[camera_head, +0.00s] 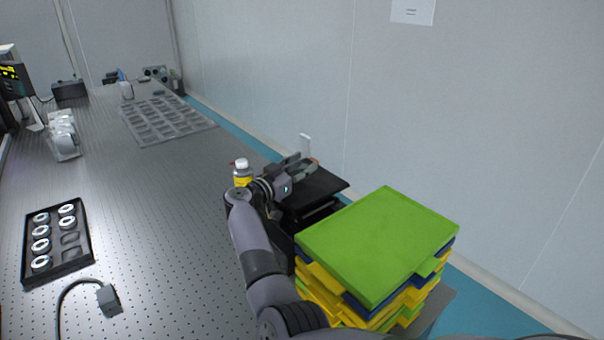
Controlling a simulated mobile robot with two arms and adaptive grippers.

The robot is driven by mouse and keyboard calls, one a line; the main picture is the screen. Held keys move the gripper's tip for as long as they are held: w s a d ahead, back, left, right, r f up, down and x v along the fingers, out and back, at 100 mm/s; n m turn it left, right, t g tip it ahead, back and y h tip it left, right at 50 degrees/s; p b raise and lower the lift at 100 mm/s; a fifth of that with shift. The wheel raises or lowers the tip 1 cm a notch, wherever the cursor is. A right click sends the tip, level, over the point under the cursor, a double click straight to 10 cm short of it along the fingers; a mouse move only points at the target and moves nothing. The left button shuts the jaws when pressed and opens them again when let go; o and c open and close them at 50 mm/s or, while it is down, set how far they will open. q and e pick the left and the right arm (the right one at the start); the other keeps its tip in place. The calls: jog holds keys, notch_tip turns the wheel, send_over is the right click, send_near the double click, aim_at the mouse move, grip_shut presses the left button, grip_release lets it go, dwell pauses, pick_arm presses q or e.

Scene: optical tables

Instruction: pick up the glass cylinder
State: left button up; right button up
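No clearly recognisable glass cylinder shows. A small pale upright piece (306,142) stands out at the fingers of my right gripper (303,165) in the head view. I cannot tell if it is glass, or whether it is held or just behind the fingers. My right gripper is over a black platform (328,186) at the table's right edge, pointing toward the wall. Its fingers are small and partly overlap, so their opening is unclear. My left gripper is not in view.
A white-capped bottle with a yellow label (242,173) stands close beside my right wrist. Stacked green, yellow and blue trays (378,240) are at the right front. A black tray of rings (84,262) lies left. The perforated table (165,215) is clear mid-left.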

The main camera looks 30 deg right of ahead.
jog(key=shift+d+f, duration=0.2)
jog(key=shift+c, duration=2.6)
jog(key=shift+r, duration=0.1)
grip_shut()
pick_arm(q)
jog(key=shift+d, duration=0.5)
